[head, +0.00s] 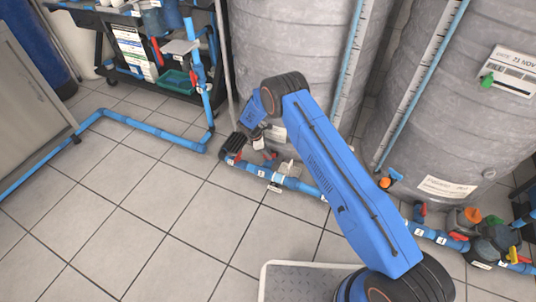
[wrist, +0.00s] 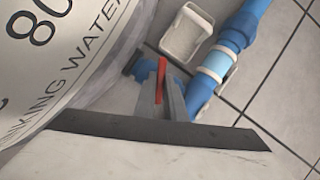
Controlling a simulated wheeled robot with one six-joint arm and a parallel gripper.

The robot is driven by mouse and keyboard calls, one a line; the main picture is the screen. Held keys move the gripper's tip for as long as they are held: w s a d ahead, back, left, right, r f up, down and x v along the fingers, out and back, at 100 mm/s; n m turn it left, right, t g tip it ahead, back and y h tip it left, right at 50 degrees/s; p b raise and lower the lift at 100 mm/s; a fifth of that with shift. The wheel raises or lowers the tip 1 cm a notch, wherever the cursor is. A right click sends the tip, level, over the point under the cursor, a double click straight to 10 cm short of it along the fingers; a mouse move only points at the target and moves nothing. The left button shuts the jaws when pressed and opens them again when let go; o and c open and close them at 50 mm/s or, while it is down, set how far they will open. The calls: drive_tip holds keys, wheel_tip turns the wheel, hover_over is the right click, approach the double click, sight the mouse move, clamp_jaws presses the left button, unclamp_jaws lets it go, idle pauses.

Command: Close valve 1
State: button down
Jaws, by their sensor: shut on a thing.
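In the wrist view a thin red valve handle (wrist: 160,81) stands upright beside a blue pipe fitting. The grey fingers of my gripper (wrist: 174,103) are at the handle and shut on it. The lower part of the fingers is hidden behind a dark-edged pale shape at the bottom of the view. In the head view my gripper (head: 260,143) is low in front of the left grey tank, just above the blue floor pipe (head: 287,182). My arm reaches over from the lower right. I cannot read the valve's number.
The grey tank (head: 290,50) stands right behind my gripper, with another tank (head: 440,130) to its right. More valves with red and orange handles (head: 472,215) sit at the right. A black cart (head: 115,50) stands at the back left.

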drive_tip(key=shift+w+m+g, duration=0.1)
drive_tip(key=shift+m+g, duration=0.7)
drive_tip(key=shift+m, duration=1.1)
drive_tip(key=c, duration=1.8)
unclamp_jaws()
drive_tip(key=shift+r, duration=0.1)
drive_tip(key=v, duration=1.7)
drive_tip(key=shift+w, duration=0.1)
